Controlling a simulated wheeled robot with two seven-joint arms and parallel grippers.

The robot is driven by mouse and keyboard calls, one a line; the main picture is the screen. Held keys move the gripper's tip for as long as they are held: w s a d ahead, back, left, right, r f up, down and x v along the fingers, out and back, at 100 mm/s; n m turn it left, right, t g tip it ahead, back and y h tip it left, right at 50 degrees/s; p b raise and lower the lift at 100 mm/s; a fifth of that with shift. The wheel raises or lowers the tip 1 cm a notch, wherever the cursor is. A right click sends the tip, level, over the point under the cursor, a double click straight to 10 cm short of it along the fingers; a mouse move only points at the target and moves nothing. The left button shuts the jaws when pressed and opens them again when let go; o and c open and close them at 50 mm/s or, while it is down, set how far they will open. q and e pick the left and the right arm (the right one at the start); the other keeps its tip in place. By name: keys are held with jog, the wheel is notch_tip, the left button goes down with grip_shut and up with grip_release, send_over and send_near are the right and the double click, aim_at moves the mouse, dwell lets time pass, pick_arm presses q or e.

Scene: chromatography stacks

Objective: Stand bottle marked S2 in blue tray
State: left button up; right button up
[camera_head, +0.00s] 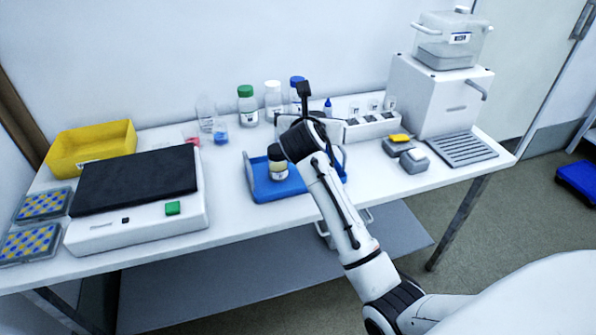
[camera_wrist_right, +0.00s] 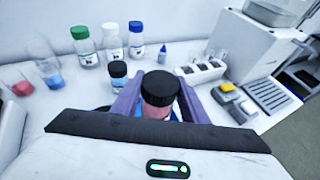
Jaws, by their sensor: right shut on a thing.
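My right gripper (camera_wrist_right: 160,105) is shut on a bottle with a black cap and pinkish contents (camera_wrist_right: 160,93) in the right wrist view. The blue tray (camera_head: 262,193) lies mid-table in the head view, and blue edges show beside the fingers in the wrist view. A dark-capped bottle (camera_head: 278,167) with a pale label shows over the tray's left part. I cannot tell whether it is the held one. A smaller dark-capped bottle (camera_wrist_right: 118,74) stands left of the fingers in the wrist view. No S2 mark is readable. My left gripper is not in view.
Green-, white- and blue-capped bottles (camera_head: 246,105) stand along the wall. A balance-like device with a black top (camera_head: 135,180) and a yellow bin (camera_head: 92,147) are left. A white caddy (camera_head: 372,127), small blocks (camera_head: 413,160) and a large white machine (camera_head: 438,100) are right.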

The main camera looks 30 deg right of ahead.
notch_tip(320, 180, down, 9)
jog(key=shift+b, duration=0.8)
jog(key=shift+f, duration=0.3)
jog(key=shift+f, duration=0.15)
jog(key=o, duration=1.2)
